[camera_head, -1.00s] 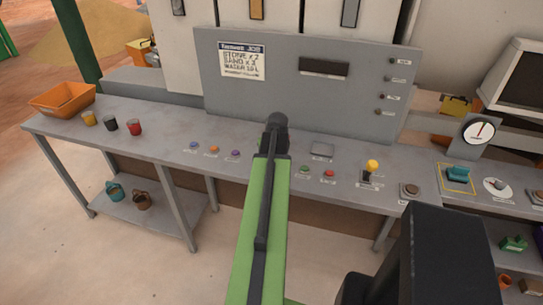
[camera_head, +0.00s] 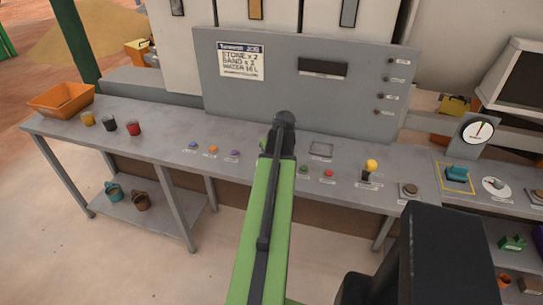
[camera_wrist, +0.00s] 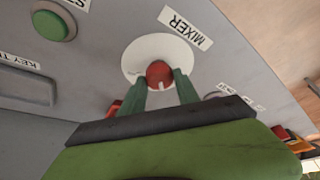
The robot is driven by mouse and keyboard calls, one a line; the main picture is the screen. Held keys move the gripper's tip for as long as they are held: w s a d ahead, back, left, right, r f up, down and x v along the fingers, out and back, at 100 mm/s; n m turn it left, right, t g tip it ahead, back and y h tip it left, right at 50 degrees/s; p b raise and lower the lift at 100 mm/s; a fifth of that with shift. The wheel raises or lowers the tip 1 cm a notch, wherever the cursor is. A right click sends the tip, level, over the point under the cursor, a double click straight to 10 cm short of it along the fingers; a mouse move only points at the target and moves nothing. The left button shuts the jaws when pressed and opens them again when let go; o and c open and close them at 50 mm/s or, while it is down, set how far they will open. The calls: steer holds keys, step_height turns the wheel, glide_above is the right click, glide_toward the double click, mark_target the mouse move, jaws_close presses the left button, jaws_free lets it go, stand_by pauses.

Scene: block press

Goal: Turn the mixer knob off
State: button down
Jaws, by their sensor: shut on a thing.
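The mixer knob (camera_wrist: 159,74) is a red round knob with a small white mark, on a white disc (camera_wrist: 140,52). A label reading MIXER (camera_wrist: 185,28) sits beside the disc on the grey panel. My gripper (camera_wrist: 162,84) has its two green fingers on either side of the knob, shut on it. The white mark on the knob points toward the lower edge of the wrist view. In the head view my arm's end is at the panel's middle and hides the knob and the fingers.
A green button (camera_wrist: 54,22) is beside the knob in the wrist view. The grey bench (camera_head: 165,130) carries several coloured buttons and a yellow-topped lever (camera_head: 370,167). An orange bin (camera_head: 60,99) and several cups stand at the left. The back panel (camera_head: 240,105) rises behind.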

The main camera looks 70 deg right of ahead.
steer(key=c, duration=0.9)
jaws_free()
steer(key=p+v, duration=1.6)
steer(key=v, duration=0.1)
steer(key=shift+r, duration=0.15)
